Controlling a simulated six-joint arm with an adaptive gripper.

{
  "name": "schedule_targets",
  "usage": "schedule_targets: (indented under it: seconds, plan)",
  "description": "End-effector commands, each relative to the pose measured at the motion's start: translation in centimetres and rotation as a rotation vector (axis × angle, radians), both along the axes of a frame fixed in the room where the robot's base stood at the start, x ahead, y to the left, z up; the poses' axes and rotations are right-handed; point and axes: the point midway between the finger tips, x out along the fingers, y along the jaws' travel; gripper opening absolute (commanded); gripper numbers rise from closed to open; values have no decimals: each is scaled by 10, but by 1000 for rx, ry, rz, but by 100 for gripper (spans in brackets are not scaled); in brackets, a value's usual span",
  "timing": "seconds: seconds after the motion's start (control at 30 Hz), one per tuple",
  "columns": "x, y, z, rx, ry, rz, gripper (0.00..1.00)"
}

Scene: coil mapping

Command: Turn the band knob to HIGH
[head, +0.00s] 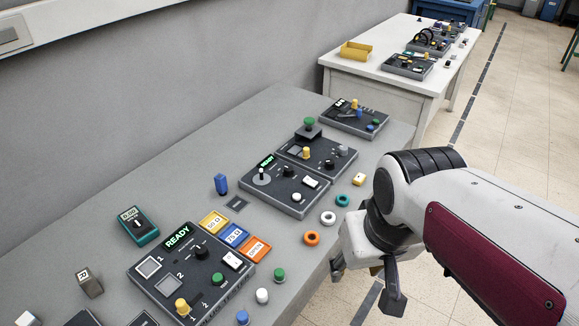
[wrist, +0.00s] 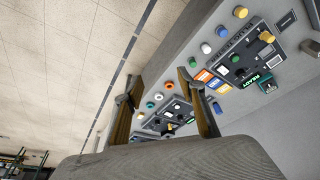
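No label reading BAND or HIGH is legible, so I cannot tell which knob is the band knob. The nearest panel (head: 213,292) has a green READY display, two numbered squares, a black knob (head: 200,252), a white switch, and green and yellow knobs. The middle panel (head: 283,201) also reads READY and carries a black knob (head: 288,170). The panel behind it has another black knob (head: 329,165). My gripper (head: 365,283) is open and empty, off the table's right edge and apart from all panels. Its spread fingers show in the wrist view (wrist: 160,78).
Orange, white and teal rings (head: 328,218) lie along the table's right edge. Yellow, blue and orange tiles (head: 234,236) lie behind the nearest panel. A blue peg (head: 221,184) and teal meter (head: 138,226) stand toward the wall. A second table (head: 375,66) stands beyond; open floor lies right.

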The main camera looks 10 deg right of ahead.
Motion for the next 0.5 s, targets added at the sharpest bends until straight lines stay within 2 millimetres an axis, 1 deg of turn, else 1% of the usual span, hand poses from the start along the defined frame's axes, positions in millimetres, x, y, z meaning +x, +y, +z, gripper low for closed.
schedule_targets:
  seconds: [0.03, 0.27, 0.5]
  plan:
    - [7, 0, -1, 1, 13, -1, 39]
    - [41, 1, -6, 7, 54, -1, 39]
    - [81, 2, -13, 12, 86, 5, 39]
